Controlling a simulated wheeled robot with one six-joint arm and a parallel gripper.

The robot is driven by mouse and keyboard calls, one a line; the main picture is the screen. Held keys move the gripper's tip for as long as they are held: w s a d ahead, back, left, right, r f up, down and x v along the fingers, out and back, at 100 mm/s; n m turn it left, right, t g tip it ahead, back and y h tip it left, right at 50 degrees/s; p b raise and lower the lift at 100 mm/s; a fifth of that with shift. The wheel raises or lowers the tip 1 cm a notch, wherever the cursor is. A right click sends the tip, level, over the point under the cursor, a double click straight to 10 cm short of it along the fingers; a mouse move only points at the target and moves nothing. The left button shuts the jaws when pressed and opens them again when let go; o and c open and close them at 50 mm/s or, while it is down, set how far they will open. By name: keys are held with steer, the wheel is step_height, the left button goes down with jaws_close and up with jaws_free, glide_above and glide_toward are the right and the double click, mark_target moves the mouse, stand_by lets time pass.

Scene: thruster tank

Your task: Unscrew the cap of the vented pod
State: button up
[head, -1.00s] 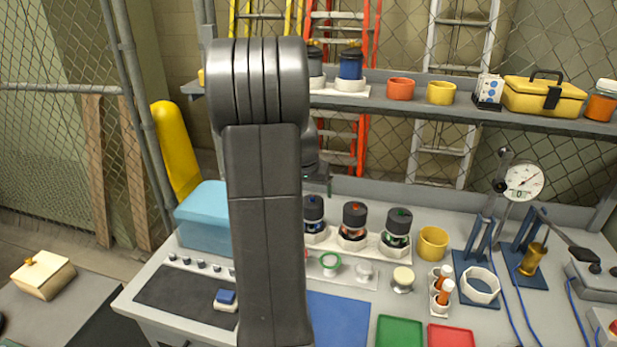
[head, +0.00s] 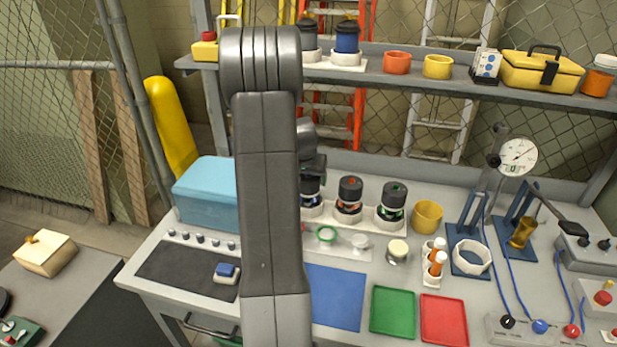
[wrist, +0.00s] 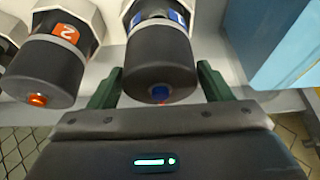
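Three pods with dark caps stand upright in a row in a white rack (head: 360,224) on the bench: a blue-marked pod (head: 311,204), an orange-marked pod (head: 349,200) and a green-marked pod (head: 391,207). I cannot tell which is vented. My gripper (wrist: 159,78) is open, with its green fingers on either side of the blue-marked pod's cap (wrist: 160,68). Small gaps show between fingers and cap. The orange-marked pod (wrist: 48,65) stands beside it in the wrist view. In the head view my arm hides part of the scene near the blue-marked pod.
A light-blue box (head: 205,192) stands left of the pods. A yellow cup (head: 427,216) is right of them. A shelf (head: 420,82) holding more pods and cups runs above. Green (head: 393,312) and red (head: 444,320) trays and a blue mat (head: 335,298) lie in front, bare.

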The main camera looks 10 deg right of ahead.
steer(key=c, duration=0.6)
steer(key=shift+o, duration=0.8)
steer(key=shift+c, duration=0.6)
steer(key=shift+r+p, duration=0.15)
steer(key=shift+p, duration=0.2)
